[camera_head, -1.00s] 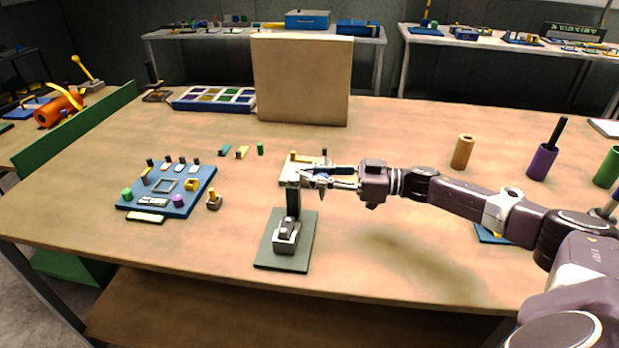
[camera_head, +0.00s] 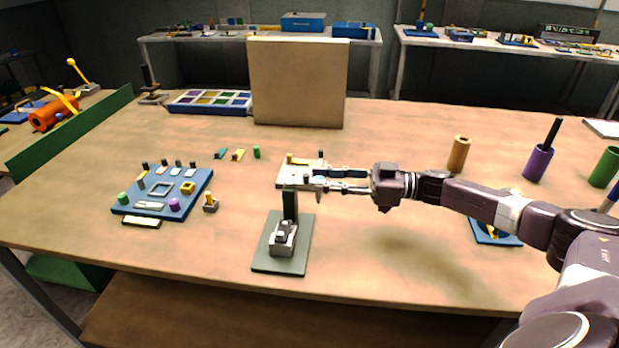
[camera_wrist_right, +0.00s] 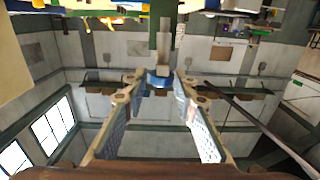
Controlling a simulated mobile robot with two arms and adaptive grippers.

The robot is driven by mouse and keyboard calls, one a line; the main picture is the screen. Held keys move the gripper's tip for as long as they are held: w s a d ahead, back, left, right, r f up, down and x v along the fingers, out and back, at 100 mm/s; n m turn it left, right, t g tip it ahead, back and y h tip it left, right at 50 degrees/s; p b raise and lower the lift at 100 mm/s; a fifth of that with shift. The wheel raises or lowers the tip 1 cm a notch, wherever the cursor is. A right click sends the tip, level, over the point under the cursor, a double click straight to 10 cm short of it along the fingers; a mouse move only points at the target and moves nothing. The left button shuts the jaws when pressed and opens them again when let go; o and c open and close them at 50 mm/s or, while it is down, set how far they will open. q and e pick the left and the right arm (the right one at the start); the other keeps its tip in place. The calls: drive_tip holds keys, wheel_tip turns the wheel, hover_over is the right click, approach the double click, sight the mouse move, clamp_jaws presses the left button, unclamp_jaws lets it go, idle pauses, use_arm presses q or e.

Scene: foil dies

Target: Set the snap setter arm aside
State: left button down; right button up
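The snap setter's dark green base (camera_head: 283,262) stands near the front of the table, with a grey block (camera_head: 283,237) on it and a dark upright post (camera_head: 290,205) behind the block. In the head view the post's top overlaps a pale, plate-like piece (camera_head: 297,178), probably the setter arm; I cannot tell whether they touch. My right gripper (camera_head: 322,181) comes in from the right with its fingers apart, tips beside the pale piece. The right wrist view shows the spread fingers (camera_wrist_right: 162,80) with a green upright piece (camera_wrist_right: 162,35) beyond them. My left gripper is out of view.
A tall tan panel (camera_head: 298,80) and a compartment tray (camera_head: 208,110) stand behind. Several cylinders, one brown (camera_head: 459,154), stand right. Table front between setter and right arm is clear.

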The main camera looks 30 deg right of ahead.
drive_tip(key=v, duration=0.8)
drive_tip(key=shift+d, duration=0.1)
